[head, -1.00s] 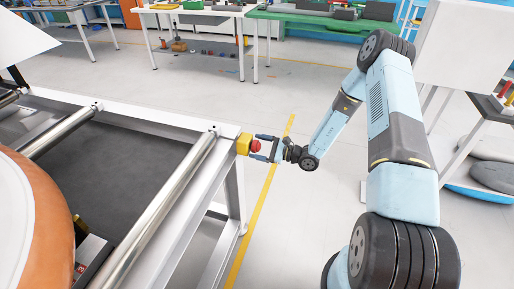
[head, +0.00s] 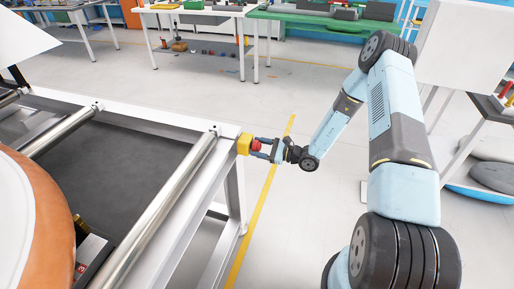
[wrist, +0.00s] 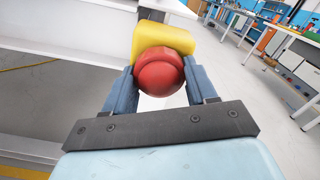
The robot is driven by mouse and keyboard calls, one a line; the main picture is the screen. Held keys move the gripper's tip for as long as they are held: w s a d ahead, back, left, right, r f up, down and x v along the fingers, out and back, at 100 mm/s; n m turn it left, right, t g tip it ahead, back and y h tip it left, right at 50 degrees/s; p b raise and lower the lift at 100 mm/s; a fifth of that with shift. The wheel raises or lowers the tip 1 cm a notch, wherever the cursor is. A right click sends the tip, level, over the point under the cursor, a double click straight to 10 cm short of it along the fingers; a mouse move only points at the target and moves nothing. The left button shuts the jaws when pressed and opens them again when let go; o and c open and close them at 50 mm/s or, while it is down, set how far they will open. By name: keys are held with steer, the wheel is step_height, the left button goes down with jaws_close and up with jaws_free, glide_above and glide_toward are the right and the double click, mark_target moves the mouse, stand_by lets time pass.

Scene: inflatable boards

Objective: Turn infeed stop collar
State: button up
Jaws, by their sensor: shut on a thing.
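The red stop collar (head: 256,146) sits on the front of a yellow box (head: 243,144) fixed at the corner of the roller frame. In the wrist view the round red collar (wrist: 158,72) stands out from the yellow box (wrist: 163,40). My gripper (head: 264,148) reaches in from the right, and its two blue fingers lie on either side of the collar. In the wrist view my gripper (wrist: 158,84) is shut on the red collar. The fingertips are partly hidden behind the collar.
The white roller frame (head: 190,205) with a metal roller (head: 165,205) stands at the left. A large orange and white board (head: 35,225) lies on it. White floor with a yellow line (head: 262,205) is open below my arm. Worktables (head: 200,12) stand at the back.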

steer(key=shift+w+d+r+m, duration=0.1)
steer(key=shift+w+d+m, duration=0.1)
steer(key=shift+m, duration=1.2)
steer(key=shift+w+d+r+m, duration=0.1)
steer(key=shift+w+m, duration=0.05)
steer(key=shift+m, duration=1.25)
steer(key=o, duration=0.8)
steer(key=shift+f, duration=0.1)
steer(key=shift+o, duration=1.3)
steer(key=shift+s+a, duration=0.1)
steer(key=shift+s, duration=0.1)
steer(key=v, duration=1.3)
steer(key=shift+d, duration=0.35)
